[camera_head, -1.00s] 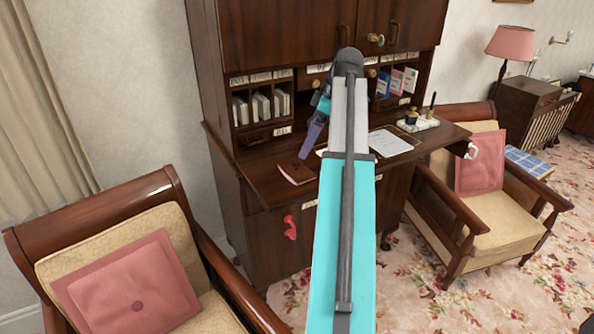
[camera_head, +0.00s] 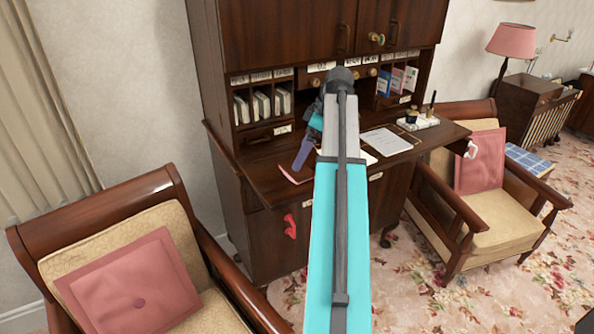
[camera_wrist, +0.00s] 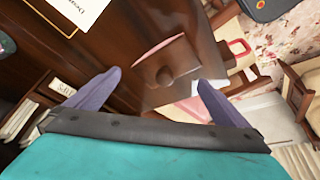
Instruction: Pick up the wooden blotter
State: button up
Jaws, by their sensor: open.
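The wooden blotter (camera_wrist: 172,55) is a dark brown piece with a round knob and a pink edge. In the wrist view it lies on the desk surface, between and beyond the fingers of my gripper (camera_wrist: 159,78). My gripper is open, with its two purple fingers apart and nothing between the tips. In the head view my gripper (camera_head: 297,166) hangs over the desk's writing surface (camera_head: 255,178). One purple finger shows there, and the arm hides the rest. Near that fingertip the blotter's pink edge (camera_head: 293,178) shows; most of it is covered.
The desk's pigeonholes (camera_head: 262,100) and upper cupboard rise close behind my gripper. A white paper (camera_head: 386,142) and an inkstand (camera_head: 418,123) lie to the right. Red keys or a tag (camera_head: 290,226) hang on the front below. Armchairs (camera_head: 150,280) flank the desk.

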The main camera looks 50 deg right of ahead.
aim_at(305, 174)
jog(key=shift+a+p+x, duration=0.25)
jog(key=shift+p+x, duration=0.5)
jog(key=shift+x, duration=1.55)
jog(key=shift+d, duration=0.1)
jog(key=c, duration=1.7)
jog(key=shift+o, duration=0.2)
